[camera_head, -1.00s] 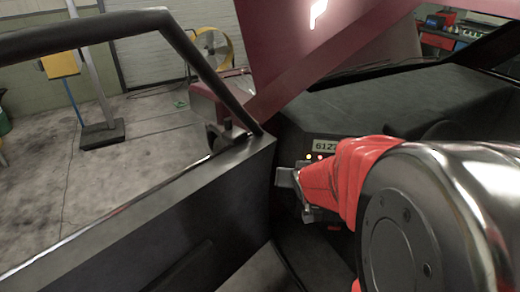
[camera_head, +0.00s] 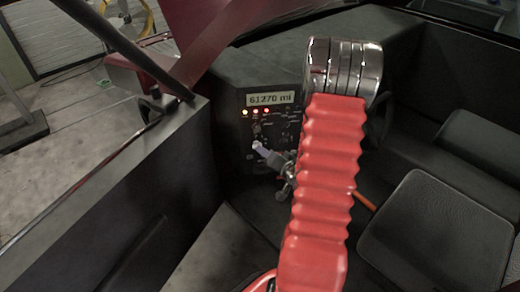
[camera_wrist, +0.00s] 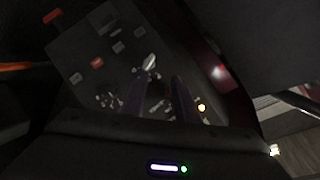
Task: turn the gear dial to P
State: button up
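The dark control panel (camera_head: 262,125) is on the dashboard in the head view, with small dials and pale markings below the mileage display. My gripper (camera_head: 259,147) is in front of the panel's lower part, fingers pointing at it. In the wrist view my gripper (camera_wrist: 163,78) has two dark fingers with a gap between them, and nothing is seen held. A pale pointed knob (camera_wrist: 149,62) shows on the panel just beyond the left fingertip; it may be the gear dial. Its letters are too dark and small to read, and contact cannot be told.
The mileage display (camera_head: 270,98) reads 61270 mi, with several lit lamps below it. The open car door (camera_head: 150,185) is at the left. A seat (camera_head: 425,235) is at the right, and an orange lever (camera_head: 364,201) is beside my arm.

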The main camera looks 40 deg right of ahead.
jog(key=s+d+f+m+t, duration=0.1)
jog(key=s+f+m+t, duration=0.1)
jog(key=s+f+m, duration=0.2)
jog(key=shift+s+t, duration=0.4)
jog(key=shift+s, duration=0.5)
jog(key=x, duration=1.4)
jog(key=shift+d, duration=0.15)
jog(key=shift+s, duration=0.1)
jog(key=shift+f, duration=0.1)
grip_shut()
